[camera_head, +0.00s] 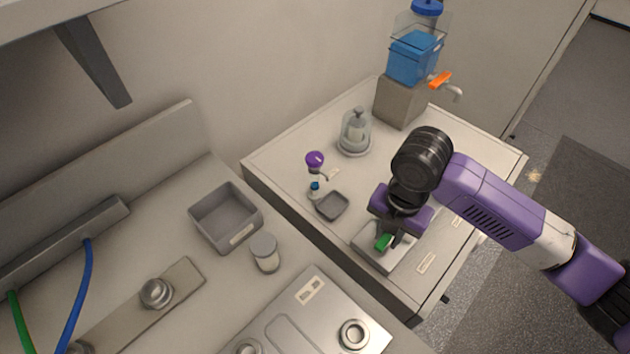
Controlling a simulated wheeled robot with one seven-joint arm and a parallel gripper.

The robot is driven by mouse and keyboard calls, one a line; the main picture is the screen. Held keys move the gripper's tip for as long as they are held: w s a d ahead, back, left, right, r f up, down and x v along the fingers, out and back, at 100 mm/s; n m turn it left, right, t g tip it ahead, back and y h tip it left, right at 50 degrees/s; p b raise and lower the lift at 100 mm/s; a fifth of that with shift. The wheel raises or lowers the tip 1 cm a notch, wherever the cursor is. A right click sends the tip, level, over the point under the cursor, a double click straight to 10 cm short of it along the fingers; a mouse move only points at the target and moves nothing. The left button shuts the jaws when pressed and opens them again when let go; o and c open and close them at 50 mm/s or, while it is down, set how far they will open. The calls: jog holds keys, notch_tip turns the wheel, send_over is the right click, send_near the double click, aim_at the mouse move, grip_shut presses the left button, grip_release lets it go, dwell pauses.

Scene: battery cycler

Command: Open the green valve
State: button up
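The green valve (382,243) shows as a small green handle over a light grey tray-like base (370,255) near the front of the right-hand bench. My gripper (393,236) points down right at the valve, its dark fingers beside or around the green handle. I cannot tell whether the fingers touch it or how far apart they are. The gripper's purple body hides part of the valve and the base behind it.
A small grey dish (332,205), a purple-topped bottle (315,160) and a glass bell jar (354,133) stand left of my gripper. A blue tank (415,58) with an orange-handled tap (440,80) is behind. A grey bin (225,217) and jar (265,251) sit on the left bench.

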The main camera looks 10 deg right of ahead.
jog(key=n, duration=0.1)
jog(key=n+b, duration=0.1)
jog(key=d, duration=0.1)
jog(key=shift+s+f+n, duration=0.25)
jog(key=shift+s+n, duration=0.05)
jog(key=shift+n, duration=0.1)
jog(key=shift+s+d+r+n+b, duration=0.25)
jog(key=shift+n+b, duration=0.1)
jog(key=shift+n, duration=0.45)
